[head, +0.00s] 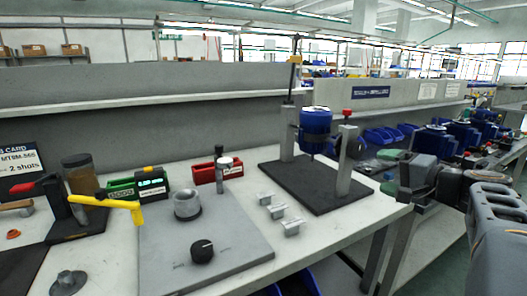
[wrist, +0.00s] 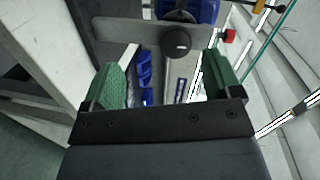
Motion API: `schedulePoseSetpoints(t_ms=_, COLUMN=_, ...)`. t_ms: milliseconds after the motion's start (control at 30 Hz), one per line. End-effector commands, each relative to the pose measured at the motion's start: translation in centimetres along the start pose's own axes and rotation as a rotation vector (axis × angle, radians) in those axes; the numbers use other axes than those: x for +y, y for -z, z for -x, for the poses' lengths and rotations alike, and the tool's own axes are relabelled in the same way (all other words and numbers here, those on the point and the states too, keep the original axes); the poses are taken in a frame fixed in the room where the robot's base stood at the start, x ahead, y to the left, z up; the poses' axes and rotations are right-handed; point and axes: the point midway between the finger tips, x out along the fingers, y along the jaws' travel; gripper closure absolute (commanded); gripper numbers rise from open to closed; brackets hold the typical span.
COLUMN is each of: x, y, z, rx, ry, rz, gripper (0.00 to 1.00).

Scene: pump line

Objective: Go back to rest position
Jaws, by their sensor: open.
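My gripper (head: 388,172) is at the right of the head view, over the right end of the bench (head: 335,237). Its green-padded fingers point left toward the stand with the blue pump motor (head: 316,122). In the wrist view my gripper (wrist: 163,82) shows both green pads wide apart with nothing held between them. The blue motor (wrist: 188,8) is at the top of that view, beyond the fingertips. A grey upright with a round black knob (wrist: 176,43) shows ahead of the gap. I see no contact with the stand.
The stand's black base (head: 318,188) lies left of my gripper. Several grey metal blocks (head: 278,211) lie in front of it. A grey plate with a black knob (head: 203,251), red and green bins, and a yellow-handled tool (head: 120,205) are further left. More blue motors (head: 440,140) stand at right.

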Motion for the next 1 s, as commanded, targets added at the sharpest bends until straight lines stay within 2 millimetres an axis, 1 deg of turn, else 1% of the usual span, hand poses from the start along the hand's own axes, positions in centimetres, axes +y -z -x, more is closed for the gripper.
schedulePoseSetpoints(t_ms=33, x=-2.5, y=-1.6, z=-0.6, rx=-0.049, ry=-0.061, rz=0.011, gripper=0.16)
schedulePoseSetpoints(t_ms=67, x=-2.9, y=-2.8, z=-1.0, rx=-0.078, ry=-0.108, rz=0.018, gripper=0.16)
schedulePoseSetpoints(t_ms=100, x=-3.4, y=-4.5, z=-1.4, rx=-0.119, ry=-0.173, rz=0.035, gripper=0.16)
schedulePoseSetpoints(t_ms=133, x=-3.7, y=-5.8, z=-1.7, rx=-0.15, ry=-0.225, rz=0.049, gripper=0.16)
schedulePoseSetpoints(t_ms=233, x=-4.4, y=-9.9, z=-1.7, rx=-0.249, ry=-0.391, rz=0.117, gripper=0.16)
schedulePoseSetpoints(t_ms=300, x=-4.8, y=-12.5, z=-1.1, rx=-0.314, ry=-0.502, rz=0.183, gripper=0.16)
schedulePoseSetpoints(t_ms=400, x=-5.5, y=-15.6, z=0.3, rx=-0.396, ry=-0.646, rz=0.299, gripper=0.16)
schedulePoseSetpoints(t_ms=500, x=-6.1, y=-17.8, z=2.1, rx=-0.463, ry=-0.765, rz=0.43, gripper=0.16)
schedulePoseSetpoints(t_ms=600, x=-6.7, y=-19.2, z=3.8, rx=-0.515, ry=-0.856, rz=0.563, gripper=0.16)
schedulePoseSetpoints(t_ms=733, x=-7.3, y=-20.2, z=5.6, rx=-0.56, ry=-0.935, rz=0.714, gripper=0.16)
schedulePoseSetpoints(t_ms=900, x=-7.7, y=-20.7, z=6.9, rx=-0.59, ry=-0.986, rz=0.844, gripper=0.16)
schedulePoseSetpoints(t_ms=1000, x=-7.7, y=-20.8, z=7.2, rx=-0.596, ry=-0.999, rz=0.88, gripper=0.16)
